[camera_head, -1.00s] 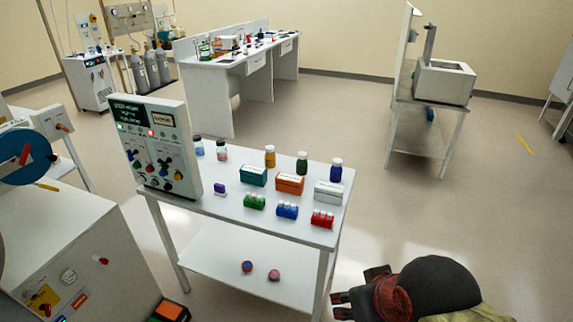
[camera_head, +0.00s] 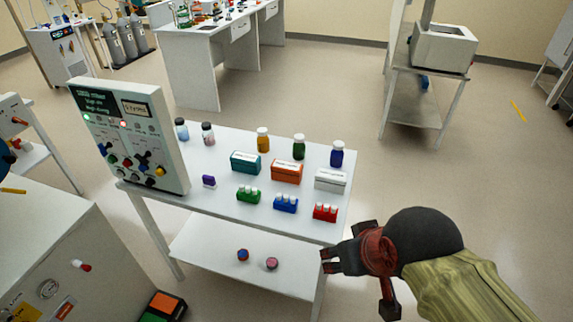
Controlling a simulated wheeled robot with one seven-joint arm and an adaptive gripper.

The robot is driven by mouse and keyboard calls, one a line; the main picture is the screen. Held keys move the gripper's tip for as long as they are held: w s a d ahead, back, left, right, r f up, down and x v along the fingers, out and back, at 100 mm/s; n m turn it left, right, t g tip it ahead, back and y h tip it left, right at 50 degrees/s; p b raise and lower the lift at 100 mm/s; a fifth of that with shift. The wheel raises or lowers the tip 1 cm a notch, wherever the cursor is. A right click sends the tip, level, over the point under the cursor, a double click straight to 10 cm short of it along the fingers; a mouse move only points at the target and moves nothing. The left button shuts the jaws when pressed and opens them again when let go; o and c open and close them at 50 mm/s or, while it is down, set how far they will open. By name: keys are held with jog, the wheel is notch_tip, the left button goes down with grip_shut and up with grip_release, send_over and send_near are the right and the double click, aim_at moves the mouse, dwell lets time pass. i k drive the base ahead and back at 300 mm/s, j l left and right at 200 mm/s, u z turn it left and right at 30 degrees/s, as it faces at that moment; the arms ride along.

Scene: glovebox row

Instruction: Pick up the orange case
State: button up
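The orange case (camera_head: 286,174) is a small box with a pale label on top. It sits on the white table (camera_head: 225,213), between a teal case (camera_head: 245,163) and a white case (camera_head: 330,181). My gripper (camera_head: 328,261) is dark with a red part behind the fingers. It is off the table's front right corner, to the right of and nearer than the orange case, and apart from it. Nothing shows held in it. Its finger gap is too small to make out.
Bottles, including a green one (camera_head: 299,147), stand behind the cases. Green, blue (camera_head: 286,205) and red (camera_head: 325,213) vial racks stand in front. A control panel (camera_head: 130,140) stands at the table's left end. Two small round items lie on the lower shelf (camera_head: 210,250). Open floor lies right.

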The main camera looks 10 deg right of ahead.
aim_at(288, 172)
jog(key=i+j+z, duration=0.2)
jog(key=i+j, duration=0.15)
jog(key=j, duration=0.3)
jog(key=i+j+z, duration=0.1)
jog(key=j, duration=0.25)
jog(key=i+j, duration=0.2)
jog(key=j, duration=0.15)
jog(key=i+j+z, duration=0.15)
jog(key=j, duration=0.15)
